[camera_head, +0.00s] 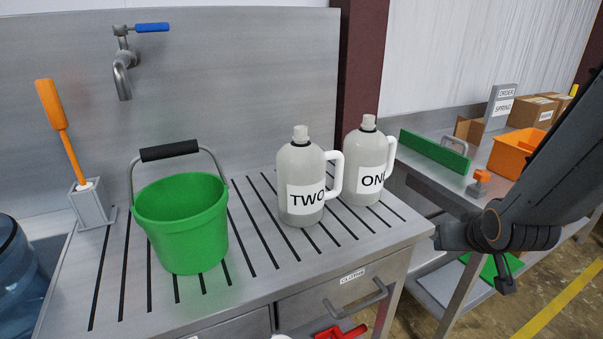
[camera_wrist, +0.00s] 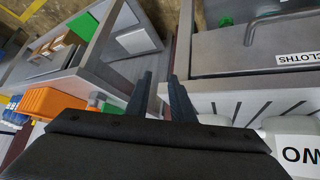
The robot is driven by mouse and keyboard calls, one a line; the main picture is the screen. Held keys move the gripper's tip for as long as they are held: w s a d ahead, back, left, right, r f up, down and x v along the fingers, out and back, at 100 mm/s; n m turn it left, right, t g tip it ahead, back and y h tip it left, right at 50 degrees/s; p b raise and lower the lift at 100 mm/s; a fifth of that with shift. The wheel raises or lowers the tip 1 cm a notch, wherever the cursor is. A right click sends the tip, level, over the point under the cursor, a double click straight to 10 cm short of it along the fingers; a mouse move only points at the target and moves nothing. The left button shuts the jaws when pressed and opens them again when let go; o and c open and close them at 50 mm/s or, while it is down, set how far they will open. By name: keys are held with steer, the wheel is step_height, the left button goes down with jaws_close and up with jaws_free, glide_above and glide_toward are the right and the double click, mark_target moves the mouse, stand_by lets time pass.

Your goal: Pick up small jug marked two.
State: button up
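The small jug marked TWO (camera_head: 301,165) stands upright on the slotted metal drainboard (camera_head: 262,262), with its handle to the right. It is grey-white with a pale cap and a white label. Part of it shows upside down at the lower right of the wrist view (camera_wrist: 296,153). A matching jug marked ONE (camera_head: 365,150) stands just to its right and slightly behind. My gripper (camera_wrist: 160,78) has its two dark fingers apart with nothing between them. It is away from the jug, off the drainboard's right side; its fingers are not clear in the head view.
A green bucket (camera_head: 181,222) stands left of the jugs, with a brush holder (camera_head: 92,204) behind it. A tap (camera_head: 123,75) juts from the back panel. A drawer marked CLOTHS (camera_head: 340,300) has a protruding handle. A bench at right holds an orange bin (camera_head: 516,152) and boxes.

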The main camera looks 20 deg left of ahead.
mark_target(342, 164)
steer(key=w+a+r+n+t+y, duration=0.1)
steer(key=a, duration=0.3)
steer(key=w+a+r+n+t+y+p, duration=0.1)
steer(key=a+r+y, duration=0.1)
steer(key=a, duration=0.2)
steer(key=w+a+r+t+y+p, duration=0.1)
steer(key=w+a+r, duration=0.1)
steer(key=a, duration=0.2)
steer(key=shift+w+a+r+n, duration=0.1)
steer(key=shift+n, duration=0.3)
steer(key=a+r+n+y+p, duration=0.1)
steer(key=a+r+y, duration=0.1)
steer(key=a, duration=0.3)
steer(key=w+a+r+t+y+p, duration=0.1)
steer(key=a+r+y+p, duration=0.1)
steer(key=a, duration=0.3)
steer(key=w+a+r+n+y+p, duration=0.1)
steer(key=a+r+y, duration=0.1)
steer(key=a, duration=0.4)
steer(key=shift+a+r+n+t+y, duration=0.1)
steer(key=shift+r+n+t+y, duration=0.1)
steer(key=shift+n+t+y, duration=0.15)
steer(key=shift+w+a+f+p, duration=0.1)
steer(key=shift+w+a+p, duration=0.15)
steer(key=shift+w+p, duration=0.05)
jaws_close()
